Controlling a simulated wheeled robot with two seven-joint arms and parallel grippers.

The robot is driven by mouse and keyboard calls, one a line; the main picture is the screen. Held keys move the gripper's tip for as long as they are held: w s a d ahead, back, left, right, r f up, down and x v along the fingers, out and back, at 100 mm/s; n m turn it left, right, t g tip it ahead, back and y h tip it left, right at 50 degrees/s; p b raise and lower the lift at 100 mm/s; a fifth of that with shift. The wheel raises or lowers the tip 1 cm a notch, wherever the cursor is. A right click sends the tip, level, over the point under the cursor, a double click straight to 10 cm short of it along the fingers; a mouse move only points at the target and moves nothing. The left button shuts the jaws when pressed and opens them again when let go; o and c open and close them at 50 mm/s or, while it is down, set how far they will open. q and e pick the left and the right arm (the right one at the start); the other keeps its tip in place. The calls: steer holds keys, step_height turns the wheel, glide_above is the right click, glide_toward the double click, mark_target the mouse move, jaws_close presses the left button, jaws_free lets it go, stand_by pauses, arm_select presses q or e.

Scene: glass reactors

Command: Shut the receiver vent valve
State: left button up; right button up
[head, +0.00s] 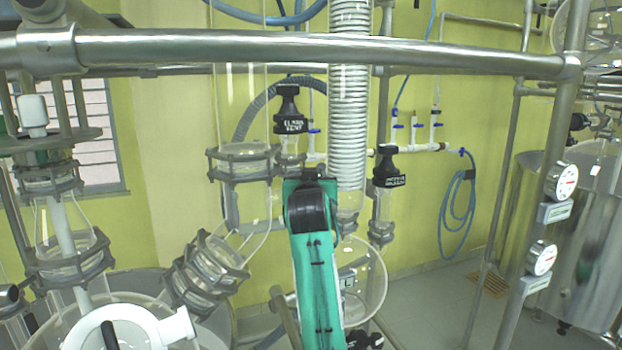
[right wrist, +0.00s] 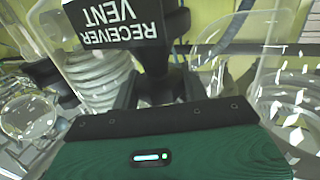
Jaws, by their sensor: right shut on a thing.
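The receiver vent valve's black label (right wrist: 120,20) fills the top of the right wrist view, its white lettering upside down. A dark stem or handle runs down below the label. My right gripper (right wrist: 165,88) is shut on this dark part, with a finger on each side. A black-topped valve with a small label (head: 388,165) stands right of the arm. Another labelled black valve (head: 289,105) stands just above it. My left gripper is not in view.
A steel rail (head: 300,48) crosses the head view. A ribbed coil column (head: 349,110) stands behind my arm. Clamped glassware (head: 245,160) is to the left. A steel vessel (head: 535,215) with gauges before it is at right. Open floor lies between.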

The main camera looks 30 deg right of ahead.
steer(key=shift+m+g+h+b, duration=0.65)
steer(key=shift+m+g+h, duration=0.95)
steer(key=shift+g+h, duration=0.3)
steer(key=o, duration=0.8)
steer(key=shift+c, duration=0.2)
steer(key=shift+r+n+t+y+p, duration=0.1)
steer(key=shift+n+t+y+p, duration=1.7)
steer(key=shift+n+t+y, duration=0.75)
steer(key=shift+d+n+t+y+p, duration=0.1)
steer(key=shift+n+t+y+p, duration=0.6)
steer(key=shift+y, duration=1.25)
steer(key=shift+n+y, duration=0.85)
steer(key=shift+y, duration=0.15)
